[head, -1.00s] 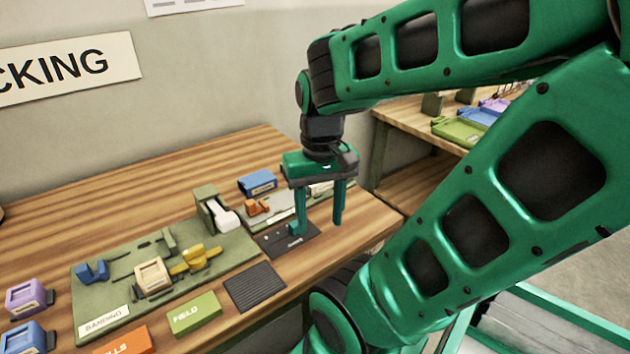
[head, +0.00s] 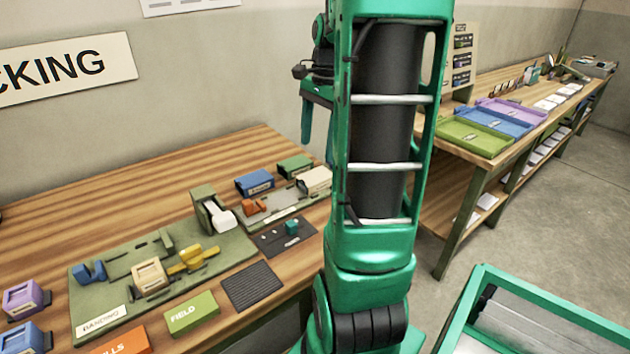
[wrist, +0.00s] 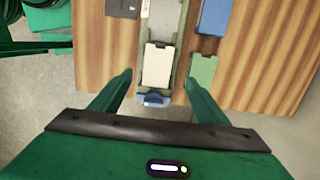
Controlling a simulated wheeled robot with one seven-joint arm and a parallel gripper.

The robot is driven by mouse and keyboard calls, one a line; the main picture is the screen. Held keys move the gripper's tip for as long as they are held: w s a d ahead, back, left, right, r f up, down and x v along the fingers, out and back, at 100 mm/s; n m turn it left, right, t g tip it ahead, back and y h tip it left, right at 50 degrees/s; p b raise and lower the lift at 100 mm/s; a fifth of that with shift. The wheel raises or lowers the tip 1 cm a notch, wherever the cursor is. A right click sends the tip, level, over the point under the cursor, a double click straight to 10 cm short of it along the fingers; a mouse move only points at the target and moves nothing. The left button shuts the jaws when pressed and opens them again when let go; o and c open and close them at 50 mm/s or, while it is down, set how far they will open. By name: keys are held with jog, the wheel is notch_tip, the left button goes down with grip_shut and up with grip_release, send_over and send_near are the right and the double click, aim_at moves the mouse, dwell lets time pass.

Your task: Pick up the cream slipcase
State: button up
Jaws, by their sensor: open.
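A cream slipcase (head: 315,180) lies at the right end of the small green board, near the table's right end. In the wrist view the cream slipcase (wrist: 157,65) lies on the board between the lines of my two fingers. My gripper (wrist: 158,82) is open and empty, with its fingertips apart from the slipcase and above it. In the head view my gripper (head: 318,142) is mostly hidden behind my arm. Another cream piece (head: 151,276) with a framed face stands on the large banding board.
A green slipcase (head: 295,165) and a blue slipcase (head: 255,181) lie behind the small board. A blue piece (wrist: 153,100) sits at the board's end, close to the cream slipcase. A dark mat (head: 278,240) holds a teal block (head: 292,227). Floor shows beyond the table's edge.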

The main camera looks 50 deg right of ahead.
aim_at(316, 176)
jog(key=f, duration=0.9)
jog(key=shift+s+a, duration=0.15)
jog(key=shift+a, duration=0.25)
jog(key=shift+r, duration=0.1)
jog(key=c, duration=1.1)
